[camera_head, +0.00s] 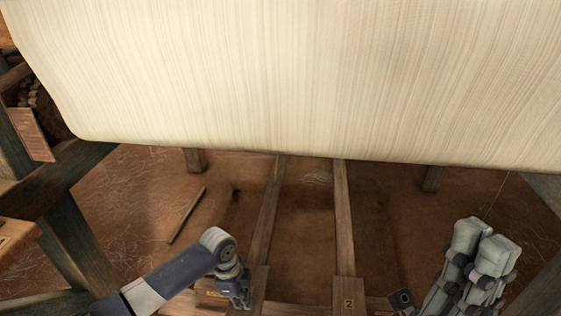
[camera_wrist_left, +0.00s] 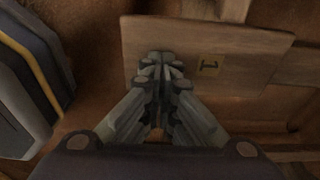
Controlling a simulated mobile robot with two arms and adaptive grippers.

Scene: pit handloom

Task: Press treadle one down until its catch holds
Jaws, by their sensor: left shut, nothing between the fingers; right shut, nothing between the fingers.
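Treadle one (camera_head: 259,284) is a wooden pedal plate on a long bar at the bottom centre of the head view. In the left wrist view its plate (camera_wrist_left: 250,65) fills the upper middle and carries a yellow label marked 1. My left gripper (camera_head: 238,300) is shut and empty, pointing down over this plate. In the left wrist view its closed fingertips (camera_wrist_left: 163,62) lie over the plate, left of the label. I cannot tell whether they touch it. The catch cannot be made out. My right gripper (camera_head: 481,243) is shut and empty at the lower right, away from treadle one.
Treadle two (camera_head: 347,285), labelled 2, lies to the right of treadle one. A broad cream sheet of warp or cloth (camera_head: 300,75) spans the top. Timber frame posts (camera_head: 70,235) stand at the left. Brown pit floor (camera_head: 140,200) shows below, with a loose stick (camera_head: 187,215).

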